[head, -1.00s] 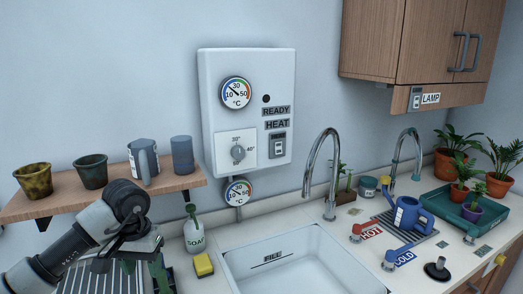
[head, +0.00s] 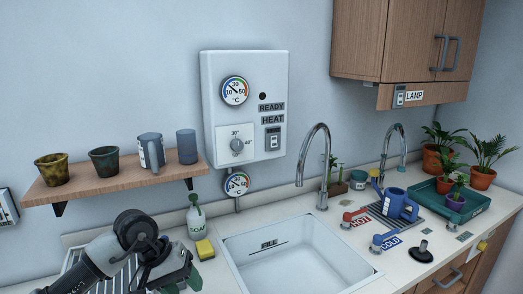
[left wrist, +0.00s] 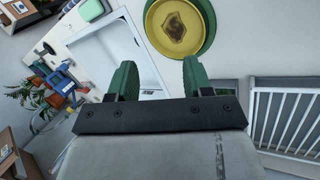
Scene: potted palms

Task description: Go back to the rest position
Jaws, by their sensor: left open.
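My left gripper (head: 182,284) is at the bottom left of the head view, in front of the counter and left of the sink. In the left wrist view its two green fingers (left wrist: 159,78) stand wide apart with nothing between them. The fingertips are partly cut off by the frame's lower edge in the head view. My right gripper is in neither view.
A white sink (head: 290,250), soap bottle (head: 196,222) and yellow sponge (head: 205,249) are close to the left arm. A shelf (head: 110,184) holds several pots and cups above it. A round yellow dish-like thing (left wrist: 180,24) shows beyond the fingers.

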